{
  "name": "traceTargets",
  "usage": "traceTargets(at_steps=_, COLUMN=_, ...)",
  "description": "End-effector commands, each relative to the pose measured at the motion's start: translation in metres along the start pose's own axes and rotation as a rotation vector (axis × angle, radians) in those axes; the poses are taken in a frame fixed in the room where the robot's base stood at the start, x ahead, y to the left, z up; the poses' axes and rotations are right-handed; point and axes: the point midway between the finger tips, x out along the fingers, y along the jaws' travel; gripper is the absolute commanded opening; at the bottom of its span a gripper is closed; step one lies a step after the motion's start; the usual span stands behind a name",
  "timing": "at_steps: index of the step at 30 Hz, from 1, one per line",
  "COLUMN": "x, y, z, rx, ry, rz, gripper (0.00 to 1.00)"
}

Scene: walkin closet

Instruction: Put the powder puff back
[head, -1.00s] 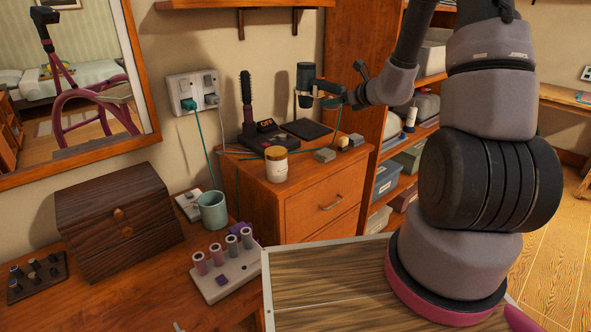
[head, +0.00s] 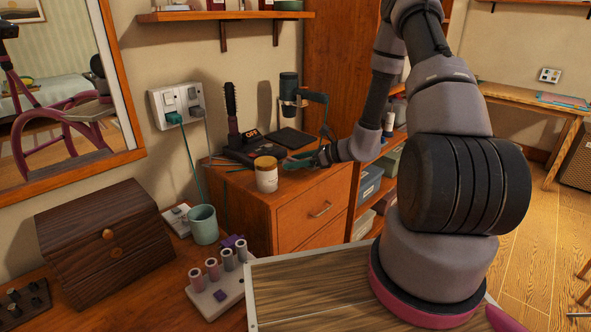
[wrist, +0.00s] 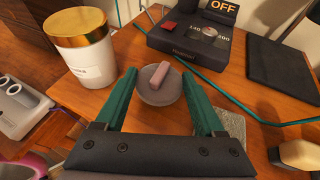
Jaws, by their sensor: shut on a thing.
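The powder puff (wrist: 158,84) is a round grey pad with a pink bar on top. In the wrist view it sits between the teal fingertips of my gripper (wrist: 158,74), which is shut on it. In the head view my gripper (head: 290,163) is low over the wooden drawer cabinet top, beside a white jar with a gold lid (head: 266,175). The puff cannot be made out there. In the wrist view the jar (wrist: 80,52) stands upright, lid on, left of the left finger. Whether the puff touches the cabinet top is unclear.
A dark box marked OFF (wrist: 195,35) with a cord lies beyond the puff. A black flat pad (wrist: 284,65) is at right, and a grey block (wrist: 228,130) is by the right finger. A mug (head: 203,224) and a roller rack (head: 218,280) stand at left on the lower table.

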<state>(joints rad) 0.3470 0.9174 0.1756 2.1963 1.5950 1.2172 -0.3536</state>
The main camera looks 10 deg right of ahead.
Motion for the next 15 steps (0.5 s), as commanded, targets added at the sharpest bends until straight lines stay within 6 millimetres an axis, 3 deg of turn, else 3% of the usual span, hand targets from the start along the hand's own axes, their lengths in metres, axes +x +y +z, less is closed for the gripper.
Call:
traceTargets(at_steps=5, x=0.010, y=0.000, z=-0.023, rx=0.003, ry=0.000, rz=0.001, gripper=0.11)
traceTargets(at_steps=15, x=0.011, y=0.000, z=-0.026, rx=0.001, ry=0.000, rz=0.000, gripper=0.11)
